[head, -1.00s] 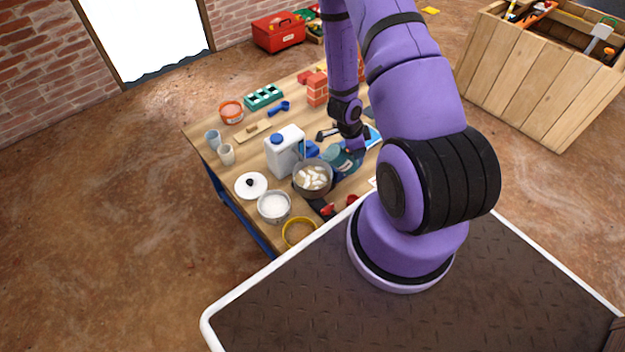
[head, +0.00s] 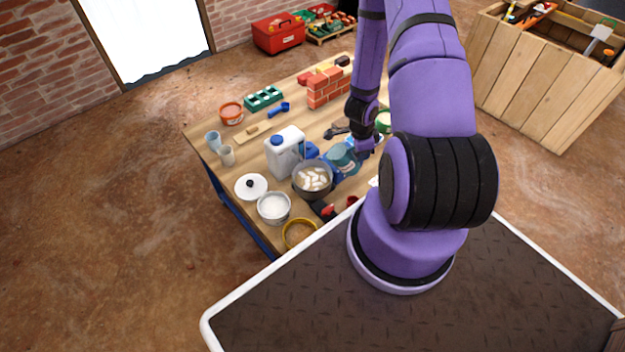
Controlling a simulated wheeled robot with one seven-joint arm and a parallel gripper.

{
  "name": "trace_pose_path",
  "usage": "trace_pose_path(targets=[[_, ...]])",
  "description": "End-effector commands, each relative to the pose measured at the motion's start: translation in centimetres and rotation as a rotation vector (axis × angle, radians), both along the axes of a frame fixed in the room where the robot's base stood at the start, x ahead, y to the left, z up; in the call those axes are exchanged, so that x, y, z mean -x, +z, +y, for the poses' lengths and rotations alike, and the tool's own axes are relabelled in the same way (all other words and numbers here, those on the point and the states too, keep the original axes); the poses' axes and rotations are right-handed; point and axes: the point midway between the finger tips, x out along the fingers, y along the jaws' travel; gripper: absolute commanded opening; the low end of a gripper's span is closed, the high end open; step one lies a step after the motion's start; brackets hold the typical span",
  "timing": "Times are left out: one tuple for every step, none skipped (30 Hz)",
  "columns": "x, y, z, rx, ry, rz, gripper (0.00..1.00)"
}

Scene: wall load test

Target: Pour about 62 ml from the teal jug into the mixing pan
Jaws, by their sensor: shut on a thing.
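The teal jug (head: 342,158) is at the right of the mixing pan, close beside its rim, and looks tilted; its exact angle and any stream are too small to tell. My gripper (head: 355,158) is shut on the jug at its right side; the fingers are mostly hidden. The mixing pan (head: 298,190) is a dark round pan on the wooden table, holding several white pieces in a greyish filling. I cannot tell the level in the jug.
A white canister with a blue cap (head: 284,153) stands just behind-left of the pan. A brick stack (head: 328,88) stands behind.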

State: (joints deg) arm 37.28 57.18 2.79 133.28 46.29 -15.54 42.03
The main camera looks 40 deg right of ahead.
Motion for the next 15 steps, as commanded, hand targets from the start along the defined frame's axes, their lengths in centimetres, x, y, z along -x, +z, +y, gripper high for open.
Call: trace_pose_path(targets=[[0.1, -0.1, -0.2, -0.011, -0.004, -0.007, 0.00], [0.2, -0.1, -0.2, -0.017, -0.002, -0.010, 0.00], [0.2, -0.1, -0.4, -0.025, -0.002, -0.015, 0.00], [0.3, -0.2, -0.4, -0.030, -0.003, -0.020, 0.00], [0.3, -0.2, -0.5, -0.037, -0.001, -0.024, 0.00], [0.4, -0.2, -0.6, -0.045, -0.001, -0.030, 0.00], [0.4, -0.3, -0.6, -0.050, -0.001, -0.034, 0.00], [0.5, -0.3, -0.7, -0.058, 0.000, -0.038, 0.00], [0.6, -0.4, -0.8, -0.066, 0.000, -0.043, 0.00], [0.6, -0.5, -0.9, -0.073, 0.000, -0.047, 0.00], [0.6, -0.5, -0.9, -0.080, 0.000, -0.052, 0.00], [0.7, -0.6, -1.0, -0.088, 0.002, -0.057, 0.00], [0.7, -0.6, -1.1, -0.095, 0.002, -0.061, 0.00], [0.8, -0.6, -1.2, -0.101, 0.001, -0.065, 0.00], [0.8, -0.7, -1.2, -0.109, 0.003, -0.072, 0.00]])
